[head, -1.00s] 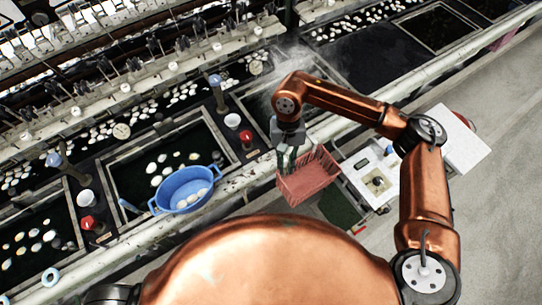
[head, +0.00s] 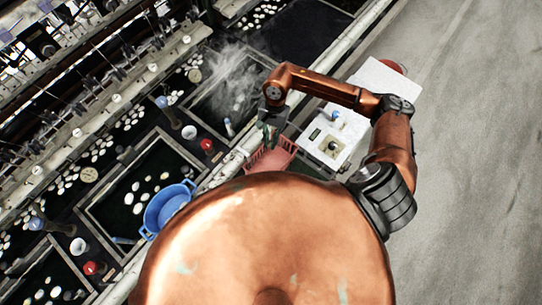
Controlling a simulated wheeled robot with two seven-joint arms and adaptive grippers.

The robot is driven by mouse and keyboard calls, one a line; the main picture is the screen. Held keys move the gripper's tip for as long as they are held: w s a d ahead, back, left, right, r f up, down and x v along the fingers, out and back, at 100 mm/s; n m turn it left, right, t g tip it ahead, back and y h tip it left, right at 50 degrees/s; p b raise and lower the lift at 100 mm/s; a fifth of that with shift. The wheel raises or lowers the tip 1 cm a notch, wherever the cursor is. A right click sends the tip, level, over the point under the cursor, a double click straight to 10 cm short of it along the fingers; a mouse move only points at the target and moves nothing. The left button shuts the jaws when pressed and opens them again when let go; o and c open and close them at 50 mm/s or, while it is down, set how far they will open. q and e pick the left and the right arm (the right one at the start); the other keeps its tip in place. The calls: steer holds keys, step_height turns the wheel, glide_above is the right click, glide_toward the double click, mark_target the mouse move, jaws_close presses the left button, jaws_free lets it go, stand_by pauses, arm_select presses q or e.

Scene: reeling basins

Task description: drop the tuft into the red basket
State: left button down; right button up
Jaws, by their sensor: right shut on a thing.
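The red basket (head: 280,154) stands just in front of my body, beside the basin bench, partly hidden by my body's top edge. My right gripper (head: 266,136) points down at the basket's upper left side, close to its rim. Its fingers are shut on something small. The tuft itself cannot be made out between the fingers. Whether the fingers touch the basket cannot be told. My left gripper does not show.
A blue basin (head: 167,207) with handles sits on the bench's front edge. Steam rises from a basin (head: 228,92) behind my right gripper. A white table (head: 330,136) with small items stands right of the basket. Open grey floor (head: 460,170) lies to the right.

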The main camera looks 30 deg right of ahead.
step_height(320, 180, down, 6)
steer(key=d+b, duration=0.1)
steer(key=shift+s+d+m, duration=0.3)
steer(key=shift+s+m, duration=0.05)
steer(key=shift+m, duration=0.05)
stand_by(0.4)
steer(key=o, duration=0.7)
steer(key=v, duration=1.2)
